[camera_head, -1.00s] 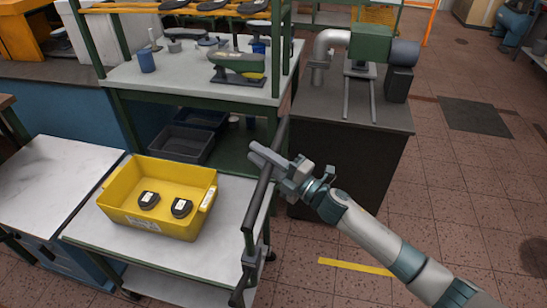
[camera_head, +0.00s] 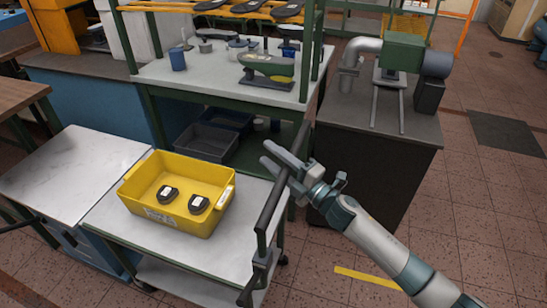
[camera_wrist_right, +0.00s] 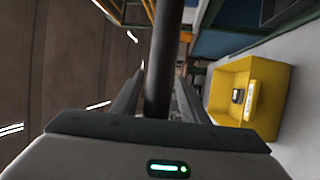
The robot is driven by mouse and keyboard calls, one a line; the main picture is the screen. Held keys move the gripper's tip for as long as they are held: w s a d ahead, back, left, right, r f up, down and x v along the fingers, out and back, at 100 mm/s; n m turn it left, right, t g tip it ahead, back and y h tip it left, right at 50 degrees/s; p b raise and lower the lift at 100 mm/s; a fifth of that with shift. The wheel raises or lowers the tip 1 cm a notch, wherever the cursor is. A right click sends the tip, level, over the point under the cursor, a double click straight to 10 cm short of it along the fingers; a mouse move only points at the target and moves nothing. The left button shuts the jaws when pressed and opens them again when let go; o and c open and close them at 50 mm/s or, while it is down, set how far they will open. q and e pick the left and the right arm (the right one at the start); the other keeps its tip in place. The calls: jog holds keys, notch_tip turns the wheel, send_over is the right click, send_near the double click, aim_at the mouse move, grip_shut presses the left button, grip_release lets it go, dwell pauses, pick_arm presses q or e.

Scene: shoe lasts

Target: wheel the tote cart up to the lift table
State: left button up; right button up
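The tote cart (camera_head: 215,257) has a pale top, a lower shelf and a dark handle bar (camera_head: 270,212) on its right side. A yellow tote (camera_head: 165,222) with two dark parts sits on it; the tote also shows in the right wrist view (camera_wrist_right: 267,92). The lift table (camera_head: 70,175), pale-topped on a blue base, is left of the cart. Their facing edges look very close; I cannot tell whether they touch. My right gripper (camera_head: 267,154) is shut on the handle bar; in the right wrist view the bar (camera_wrist_right: 166,50) runs between its fingers. My left gripper is not in view.
A green-framed workbench (camera_head: 215,85) with grey bins (camera_head: 207,143) below stands behind the cart. A dark cabinet (camera_head: 370,180) carrying a machine stands right of the handle. A wooden table (camera_head: 20,95) is at far left. Tiled floor at right is open, with a yellow stripe (camera_head: 365,277).

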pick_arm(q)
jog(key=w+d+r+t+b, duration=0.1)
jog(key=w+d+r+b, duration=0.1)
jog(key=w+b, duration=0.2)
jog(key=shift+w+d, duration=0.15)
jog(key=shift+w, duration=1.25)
pick_arm(e)
jog(key=v, duration=1.7)
jog(key=shift+d+f, duration=0.15)
